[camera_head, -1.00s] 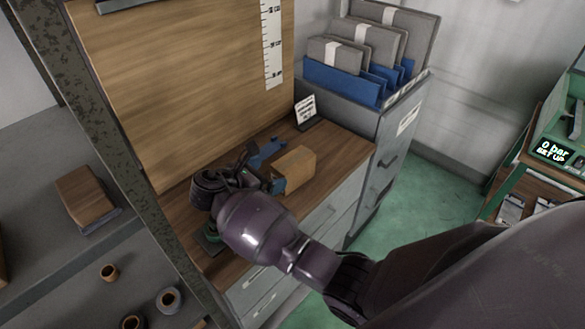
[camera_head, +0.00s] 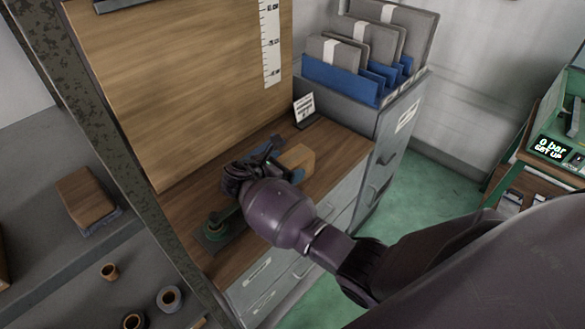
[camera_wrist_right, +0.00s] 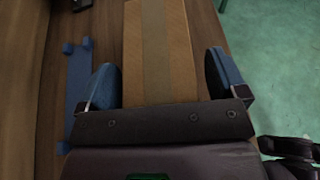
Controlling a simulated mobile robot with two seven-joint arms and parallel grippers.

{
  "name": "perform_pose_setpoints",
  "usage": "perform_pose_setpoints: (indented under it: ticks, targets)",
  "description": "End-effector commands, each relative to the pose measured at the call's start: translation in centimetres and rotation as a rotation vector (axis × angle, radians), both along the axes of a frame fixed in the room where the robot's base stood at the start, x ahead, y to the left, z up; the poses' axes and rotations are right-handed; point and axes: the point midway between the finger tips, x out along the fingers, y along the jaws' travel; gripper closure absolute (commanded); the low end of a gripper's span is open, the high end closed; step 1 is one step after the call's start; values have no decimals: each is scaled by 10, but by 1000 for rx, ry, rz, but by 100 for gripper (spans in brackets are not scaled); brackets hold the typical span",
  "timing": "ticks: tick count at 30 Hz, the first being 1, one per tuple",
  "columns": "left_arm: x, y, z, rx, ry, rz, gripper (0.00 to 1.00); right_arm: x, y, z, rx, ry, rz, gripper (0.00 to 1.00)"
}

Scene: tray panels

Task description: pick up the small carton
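The small carton (camera_head: 297,159) is a light brown box on the wooden cabinet top. In the head view my right gripper (camera_head: 279,163) is at its near left end and hides part of it. In the right wrist view the carton (camera_wrist_right: 160,50), with a greyish tape strip along its middle, lies between the two blue fingertips (camera_wrist_right: 163,80). The fingers are apart, with a visible gap on each side of the carton. My left gripper is not in view.
A blue flat part (camera_wrist_right: 78,90) lies left of the carton. A green-based device (camera_head: 217,232) stands near the front left of the wooden top (camera_head: 340,146). A small sign (camera_head: 304,108) and a blue rack of grey folders (camera_head: 340,80) are behind.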

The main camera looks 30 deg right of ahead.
Motion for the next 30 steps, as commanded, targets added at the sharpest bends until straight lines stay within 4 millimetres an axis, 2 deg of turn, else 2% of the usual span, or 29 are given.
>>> perform_pose_setpoints:
  ticks: [1,11,19,23,26,30]
  targets:
    - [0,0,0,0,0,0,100,0,0,0,0,0,0,17]
    - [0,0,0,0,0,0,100,0,0,0,0,0,0,67]
    - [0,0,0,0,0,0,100,0,1,3,0,-2,0,67]
    - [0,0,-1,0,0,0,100,1,1,13,0,-5,-1,67]
    - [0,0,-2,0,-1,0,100,1,1,29,1,-7,0,67]
    - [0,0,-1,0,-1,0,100,1,0,62,0,-8,0,67]
